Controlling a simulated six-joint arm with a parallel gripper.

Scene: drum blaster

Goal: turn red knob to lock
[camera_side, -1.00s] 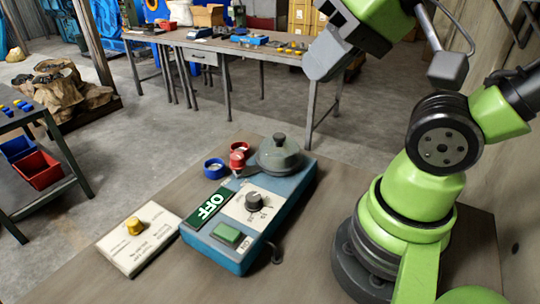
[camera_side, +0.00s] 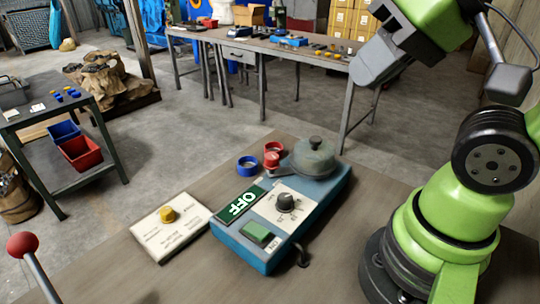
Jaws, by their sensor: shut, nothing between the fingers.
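A blue-grey control box (camera_side: 312,215) lies on the wooden bench, with a grey dial (camera_side: 286,202), a green button (camera_side: 258,234), a green OFF sign (camera_side: 240,204) and a round grey lid (camera_side: 314,155) at its far end. A small red knob-like part (camera_side: 272,156) is at the box's far left edge, beside a blue ring (camera_side: 247,166). A red ball on a rod (camera_side: 22,245) shows at the lower left. I cannot tell which red part is the task's knob. My gripper (camera_side: 368,72) is shut and empty, high above and apart from the box.
A white card (camera_side: 165,235) with a yellow knob (camera_side: 167,214) lies left of the box. A dark side table (camera_side: 60,115) with blue and red bins stands at the left. A long workbench (camera_side: 250,52) is at the back. Bench space in front of the box is clear.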

